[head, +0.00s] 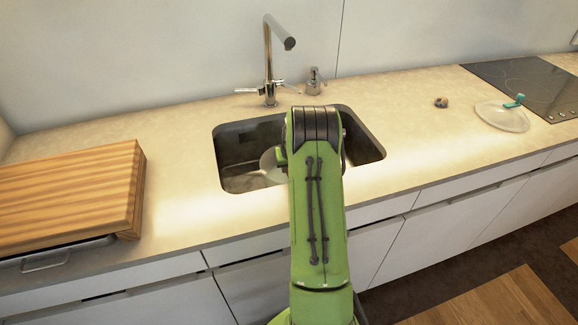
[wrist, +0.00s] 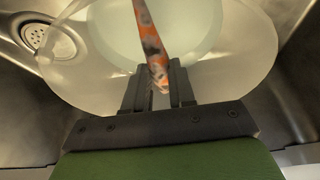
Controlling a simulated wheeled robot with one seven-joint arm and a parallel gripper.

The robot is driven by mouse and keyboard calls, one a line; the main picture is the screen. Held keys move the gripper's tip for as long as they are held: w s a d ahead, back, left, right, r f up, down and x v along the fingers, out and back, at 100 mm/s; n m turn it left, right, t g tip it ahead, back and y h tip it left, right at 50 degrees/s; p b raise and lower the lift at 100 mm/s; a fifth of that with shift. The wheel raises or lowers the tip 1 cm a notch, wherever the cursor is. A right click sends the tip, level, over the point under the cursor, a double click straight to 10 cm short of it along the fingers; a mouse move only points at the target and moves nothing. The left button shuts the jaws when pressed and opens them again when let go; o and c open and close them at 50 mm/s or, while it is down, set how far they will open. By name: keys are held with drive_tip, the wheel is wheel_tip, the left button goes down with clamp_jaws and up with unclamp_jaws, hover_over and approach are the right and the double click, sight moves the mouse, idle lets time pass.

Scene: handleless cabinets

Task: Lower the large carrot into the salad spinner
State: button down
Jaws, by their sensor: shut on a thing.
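The large carrot (wrist: 150,42) is orange with dark patches and shows in the wrist view. My gripper (wrist: 158,88) is shut on its lower end in that view, and the carrot points away from the fingers. Behind the carrot is the pale translucent bowl of the salad spinner (wrist: 255,48), which sits in the sink. The carrot overlaps the bowl's opening; I cannot tell how far above or inside it the carrot is. In the head view, only a pale part of the spinner (head: 270,161) shows; my arm hides the gripper and carrot.
The steel sink (head: 234,178) has a drain (wrist: 47,38) beside the bowl. A tap (head: 268,62) and soap dispenser (head: 314,82) stand behind it. A wooden board (head: 70,195) lies left. A clear lid (head: 500,119) and a small round object (head: 441,102) lie right.

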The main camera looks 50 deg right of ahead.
drive_tip(key=c, duration=0.9)
unclamp_jaws()
drive_tip(key=shift+o, duration=0.2)
drive_tip(key=p+v, duration=0.3)
drive_tip(key=v, duration=1.2)
drive_tip(key=shift+r, duration=0.35)
drive_tip(key=shift+s, duration=0.15)
drive_tip(key=s+a+r+n+t+p, duration=0.1)
drive_tip(key=s+a+r, duration=0.1)
drive_tip(key=a+r, duration=0.65)
drive_tip(key=s+a+r+n+p, duration=0.1)
drive_tip(key=a+r+n+p, duration=0.1)
drive_tip(key=a+r, duration=0.65)
drive_tip(key=s+a+n+y+p, duration=0.2)
drive_tip(key=s+a+n, duration=0.1)
drive_tip(key=s+a, duration=1.3)
drive_tip(key=shift+s+a+r+t, duration=0.15)
drive_tip(key=shift+s+r+t, duration=0.3)
drive_tip(key=shift+s, duration=0.1)
